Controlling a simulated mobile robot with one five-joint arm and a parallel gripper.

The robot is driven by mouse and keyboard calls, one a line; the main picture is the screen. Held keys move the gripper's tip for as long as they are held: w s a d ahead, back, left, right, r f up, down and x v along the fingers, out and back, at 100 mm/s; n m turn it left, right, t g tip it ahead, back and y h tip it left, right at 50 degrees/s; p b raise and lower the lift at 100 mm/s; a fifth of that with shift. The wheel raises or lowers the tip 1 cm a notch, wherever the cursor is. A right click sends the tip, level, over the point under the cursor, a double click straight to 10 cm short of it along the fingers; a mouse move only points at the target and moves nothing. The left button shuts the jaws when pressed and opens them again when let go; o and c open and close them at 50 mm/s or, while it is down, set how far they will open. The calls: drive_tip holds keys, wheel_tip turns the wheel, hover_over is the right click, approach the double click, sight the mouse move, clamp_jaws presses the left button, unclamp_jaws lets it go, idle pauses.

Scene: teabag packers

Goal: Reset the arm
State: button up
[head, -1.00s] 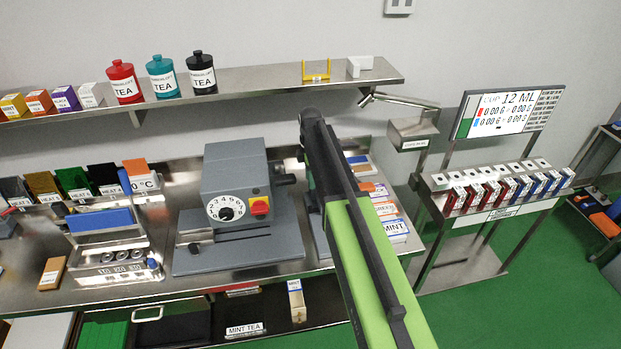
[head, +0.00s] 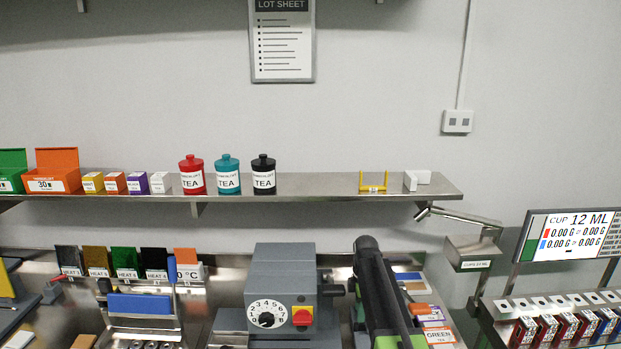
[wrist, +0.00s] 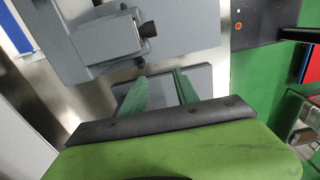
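My arm, black and green (head: 385,295), reaches up from the lower edge of the head view, just right of the grey machine (head: 282,290) with a number dial and a red-yellow switch. My gripper (wrist: 160,76) shows in the wrist view as two green fingers set apart, with nothing between them. Its fingertips point toward a grey machine body (wrist: 140,35) and lie over a grey plate. I cannot tell how far above the plate they are. In the head view the gripper itself cannot be made out.
A wall shelf (head: 330,186) holds red, teal and black tea canisters, small boxes and a yellow stand (head: 373,183). Boxes, one marked GREEN TEA (head: 438,336), lie right of my arm. A display (head: 572,236) stands above a rack of packets at right. A lot sheet hangs on the wall.

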drive_tip(key=s+f+m+b, duration=0.1)
drive_tip(key=s+f+b, duration=0.1)
drive_tip(key=s, duration=0.2)
drive_tip(key=s+f+m+b, duration=0.1)
drive_tip(key=s+f+m, duration=0.1)
drive_tip(key=s+f, duration=0.1)
drive_tip(key=s+f+m+b, duration=0.2)
drive_tip(key=s+f, duration=0.1)
drive_tip(key=s, duration=0.2)
drive_tip(key=shift+s+a+b, duration=0.1)
drive_tip(key=shift+s+b, duration=0.25)
drive_tip(key=s+m, duration=0.1)
drive_tip(key=s, duration=0.1)
drive_tip(key=s+f+m+b, duration=0.1)
drive_tip(key=s+m, duration=0.1)
drive_tip(key=shift+m, duration=0.3)
drive_tip(key=s+m, duration=0.1)
drive_tip(key=m, duration=0.2)
drive_tip(key=s+m, duration=0.1)
drive_tip(key=m, duration=0.2)
drive_tip(key=s+m, duration=0.2)
drive_tip(key=m, duration=0.1)
drive_tip(key=shift+r+p, duration=0.35)
drive_tip(key=shift+r, duration=0.05)
drive_tip(key=shift+f, duration=0.1)
